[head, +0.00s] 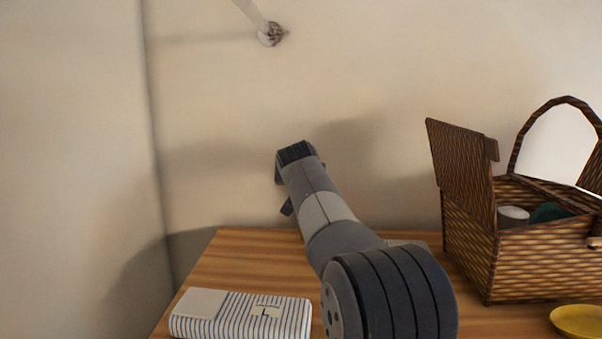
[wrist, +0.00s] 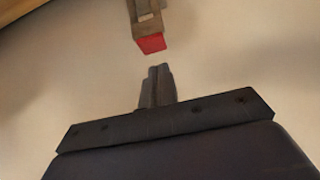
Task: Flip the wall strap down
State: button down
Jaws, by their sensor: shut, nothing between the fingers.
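In the wrist view, a tan strap-like piece (wrist: 145,14) with a red end (wrist: 151,43) sits at the top centre, against a pale surface. My gripper (wrist: 158,70) is shut and empty, its fingertips just below the red end in the picture, with a small gap between them. In the head view my arm reaches toward the wall and hides most of the gripper. The red end cannot be seen there. A pale strip (head: 249,10) on a round wall mount (head: 269,34) shows at the top; I cannot tell whether it is the same piece.
A wooden table top (head: 250,257) stands against the wall. A striped folded cloth or case (head: 240,316) lies at its front left. An open wicker basket (head: 540,262) stands on the right, with a yellow dish (head: 578,320) before it. The wall around my arm is clear.

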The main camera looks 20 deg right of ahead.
jog(key=p+x, duration=0.1)
jog(key=x, duration=0.3)
jog(key=shift+r, duration=0.1)
jog(key=shift+w+d, duration=0.1)
jog(key=shift+w, duration=0.05)
jog(key=shift+f, duration=0.25)
